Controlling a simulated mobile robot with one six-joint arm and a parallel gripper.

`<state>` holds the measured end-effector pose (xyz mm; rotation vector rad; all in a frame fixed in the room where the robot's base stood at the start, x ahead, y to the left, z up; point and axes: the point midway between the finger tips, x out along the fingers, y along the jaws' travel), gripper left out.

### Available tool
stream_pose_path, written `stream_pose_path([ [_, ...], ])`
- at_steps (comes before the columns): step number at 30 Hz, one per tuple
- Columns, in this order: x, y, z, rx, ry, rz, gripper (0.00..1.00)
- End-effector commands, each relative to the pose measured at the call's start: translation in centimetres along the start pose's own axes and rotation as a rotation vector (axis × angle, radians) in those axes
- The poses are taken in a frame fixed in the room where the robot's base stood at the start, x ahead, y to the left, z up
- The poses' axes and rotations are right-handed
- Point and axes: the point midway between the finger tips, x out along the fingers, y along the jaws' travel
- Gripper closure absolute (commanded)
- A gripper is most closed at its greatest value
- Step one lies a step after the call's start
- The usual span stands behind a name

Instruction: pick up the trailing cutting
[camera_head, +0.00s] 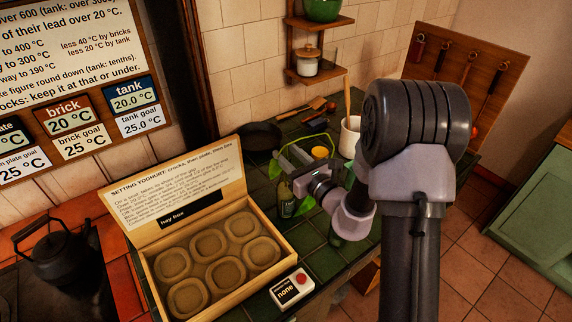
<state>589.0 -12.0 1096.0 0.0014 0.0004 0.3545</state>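The trailing cutting (274,168) shows as a thin bright green stem with leaves beside my gripper, on the green-tiled counter. Its stem arches behind the gripper toward the right, and leaves hang on the gripper's left side and below it. My gripper (287,160) is over the counter, right at the cutting in the picture. The fingers are small and partly overlap the stem and leaves, so I cannot tell whether they touch or hold it. A dark bottle or jar (286,207) stands just below the gripper, partly hidden.
An open hay box (290,262) with round hollows lies in front, beside a small switch box (292,290) reading "none". A dark pan (261,137), yellow-topped pot (320,153) and white crock (348,138) stand behind. A black kettle (60,250) is at left.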

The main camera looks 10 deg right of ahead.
Motion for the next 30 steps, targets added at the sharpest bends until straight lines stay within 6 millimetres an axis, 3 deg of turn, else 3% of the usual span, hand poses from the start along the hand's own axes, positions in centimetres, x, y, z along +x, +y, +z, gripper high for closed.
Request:
stream_pose_path([
  [6,4.1,-0.4,0.1,-0.002,-0.002,0.003,0.63],
  [14,4.9,-0.5,0.2,0.000,0.000,0.000,0.63],
  [20,4.8,-0.4,0.2,-0.001,0.000,0.001,0.99],
  [30,4.8,-0.4,0.2,-0.001,0.000,0.001,1.00],
])
